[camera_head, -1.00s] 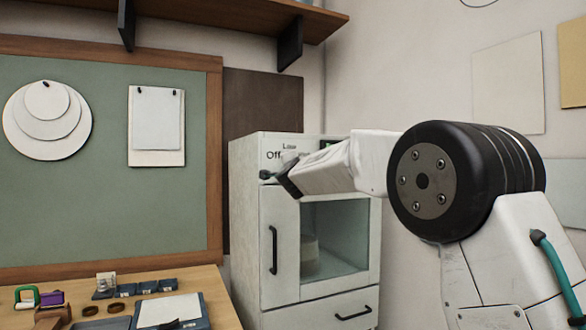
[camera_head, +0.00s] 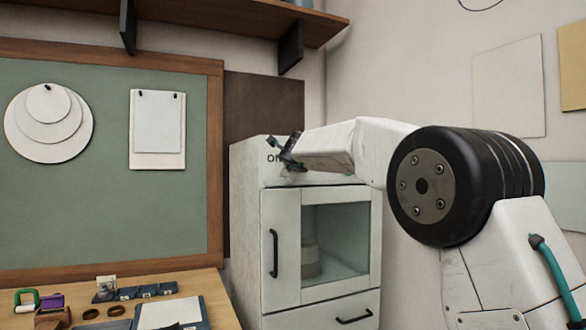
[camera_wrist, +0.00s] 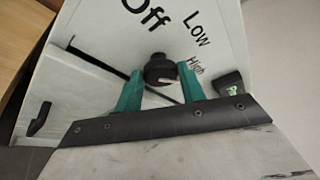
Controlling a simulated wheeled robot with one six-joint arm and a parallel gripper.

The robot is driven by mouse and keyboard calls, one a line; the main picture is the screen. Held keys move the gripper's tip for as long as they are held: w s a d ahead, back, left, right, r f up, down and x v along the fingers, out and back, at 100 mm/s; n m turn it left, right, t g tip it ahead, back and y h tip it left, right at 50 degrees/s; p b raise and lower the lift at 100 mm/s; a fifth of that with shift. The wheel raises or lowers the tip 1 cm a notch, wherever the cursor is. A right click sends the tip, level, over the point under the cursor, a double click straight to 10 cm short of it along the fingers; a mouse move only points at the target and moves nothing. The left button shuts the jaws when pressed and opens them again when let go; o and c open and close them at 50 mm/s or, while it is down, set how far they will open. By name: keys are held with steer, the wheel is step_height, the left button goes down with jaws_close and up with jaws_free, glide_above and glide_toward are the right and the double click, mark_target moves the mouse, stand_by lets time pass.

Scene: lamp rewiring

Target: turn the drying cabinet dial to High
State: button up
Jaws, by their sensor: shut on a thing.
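The black round dial (camera_wrist: 158,67) sits on the white top panel of the drying cabinet (camera_head: 281,228). In the wrist view the two teal fingers of my gripper (camera_wrist: 160,82) stand on either side of it, and the gripper is shut on the dial. The words Off, Low and High run around the dial from upper left to right. I cannot tell which word the dial points to. In the head view my gripper (camera_head: 284,152) is at the cabinet's upper front and hides the dial and most of the lettering.
A small dark block with a green display (camera_wrist: 229,84) is right of the dial. The cabinet has a glass door with a black handle (camera_head: 273,253) and a lower drawer. A wooden shelf (camera_head: 215,20) hangs above. A cluttered workbench (camera_head: 215,290) stands at the left.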

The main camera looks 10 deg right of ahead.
steer(key=shift+d+m, duration=0.1)
steer(key=shift+m, duration=0.3)
steer(key=o, duration=1)
steer(key=shift+c, duration=0.2)
steer(key=v, duration=0.7)
steer(key=shift+s+r, duration=0.15)
steer(key=shift+s, duration=0.25)
